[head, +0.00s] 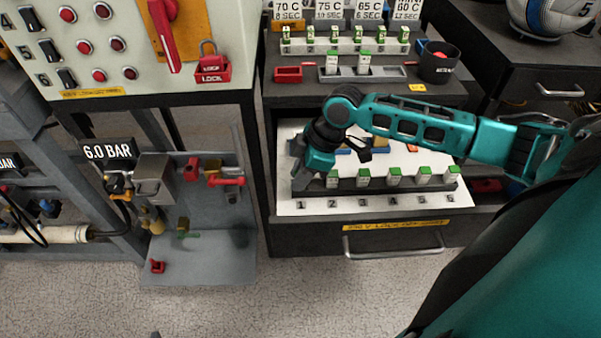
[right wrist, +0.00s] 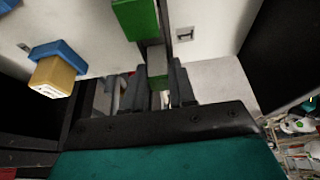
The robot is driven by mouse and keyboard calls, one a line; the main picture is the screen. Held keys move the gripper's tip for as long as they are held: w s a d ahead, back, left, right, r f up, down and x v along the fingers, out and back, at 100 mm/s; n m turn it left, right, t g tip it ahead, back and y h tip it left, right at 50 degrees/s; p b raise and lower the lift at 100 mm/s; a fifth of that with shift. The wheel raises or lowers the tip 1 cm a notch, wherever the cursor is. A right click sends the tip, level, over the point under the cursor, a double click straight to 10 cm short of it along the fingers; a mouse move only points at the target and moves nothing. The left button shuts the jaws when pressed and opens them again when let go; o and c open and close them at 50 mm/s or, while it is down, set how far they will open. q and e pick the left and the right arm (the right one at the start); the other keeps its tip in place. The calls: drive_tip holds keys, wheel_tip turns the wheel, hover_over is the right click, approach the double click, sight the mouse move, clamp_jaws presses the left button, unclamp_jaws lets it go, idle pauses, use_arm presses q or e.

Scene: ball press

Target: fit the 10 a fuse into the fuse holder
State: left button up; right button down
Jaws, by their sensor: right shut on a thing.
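My right gripper (head: 305,178) reaches down into the open drawer, at the left end of a dark rail (head: 405,187). In the right wrist view its fingers (right wrist: 165,88) are shut on a small grey-and-green block (right wrist: 157,62). I cannot read a rating on it. White blocks with green tops, such as this one (head: 394,175), stand upright along the rail; a green block (right wrist: 135,18) shows close beyond the fingers in the wrist view. The slot under my gripper is hidden in the head view. I cannot tell which part is the fuse holder. My left gripper is out of view.
A blue-capped yellow block (right wrist: 57,70) lies on the white drawer panel (head: 290,135). The drawer handle (head: 393,246) is in front. A dark cup (head: 439,65) and a rack of green-topped blocks (head: 362,70) stand on the cabinet top, above the drawer. The control panel (head: 110,50) stands left.

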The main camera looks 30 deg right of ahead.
drive_tip(key=shift+f, duration=0.1)
drive_tip(key=c, duration=0.9)
unclamp_jaws()
drive_tip(key=p+v, duration=0.1)
drive_tip(key=v, duration=1.1)
drive_tip(key=shift+r+p, duration=0.2)
drive_tip(key=shift+p, duration=0.1)
